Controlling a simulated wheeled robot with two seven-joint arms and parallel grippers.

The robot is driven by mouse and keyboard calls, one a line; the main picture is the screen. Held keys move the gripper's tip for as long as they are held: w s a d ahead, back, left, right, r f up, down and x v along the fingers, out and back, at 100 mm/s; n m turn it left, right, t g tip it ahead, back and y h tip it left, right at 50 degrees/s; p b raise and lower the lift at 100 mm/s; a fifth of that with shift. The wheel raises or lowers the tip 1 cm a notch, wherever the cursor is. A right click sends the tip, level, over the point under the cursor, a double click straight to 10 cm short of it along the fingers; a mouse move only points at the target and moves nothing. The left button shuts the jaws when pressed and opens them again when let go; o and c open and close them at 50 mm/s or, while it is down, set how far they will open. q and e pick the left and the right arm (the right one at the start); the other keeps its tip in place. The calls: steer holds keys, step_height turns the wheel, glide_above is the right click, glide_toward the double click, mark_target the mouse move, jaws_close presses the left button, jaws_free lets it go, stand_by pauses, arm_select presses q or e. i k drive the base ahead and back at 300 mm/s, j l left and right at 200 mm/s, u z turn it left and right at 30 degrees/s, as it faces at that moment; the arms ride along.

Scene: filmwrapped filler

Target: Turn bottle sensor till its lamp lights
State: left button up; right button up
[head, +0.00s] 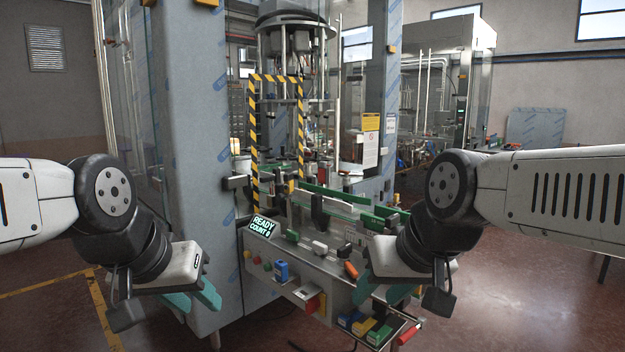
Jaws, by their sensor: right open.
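The filling machine's conveyor (345,207) has green edges and small dark and pale fittings along its side. A dark upright block (317,212) at its near edge may be the bottle sensor; I cannot tell for sure. No lit lamp can be made out on it. A small display (262,226) reads READY, COUNT 0. My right gripper (380,298) has teal fingers apart and empty, over the right of the machine's front shelf, near an orange part (351,270). My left gripper (199,304) has teal fingers apart and empty, in front of the grey column, away from the conveyor.
Yellow-black striped guard posts (254,140) frame the filling head. A blue-handled part (281,271) and buttons sit on the front panel. A bin (367,326) of coloured blocks hangs below my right gripper. The tall film-wrapped column (205,120) stands beside my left arm.

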mark_target(288, 186)
steer(key=i+j, duration=0.25)
steer(key=j, duration=0.15)
steer(key=i+j+z, duration=0.15)
steer(key=j, duration=0.25)
steer(key=i+j, duration=0.3)
steer(key=i+j+z, duration=0.15)
steer(key=j, duration=0.35)
steer(key=i+j, duration=0.25)
steer(key=j, duration=0.2)
steer(key=i+j+z, duration=0.15)
steer(key=j, duration=0.3)
steer(key=i+j, duration=0.25)
steer(key=j, duration=0.2)
steer(key=i+j+z, duration=0.15)
steer(key=j, duration=0.3)
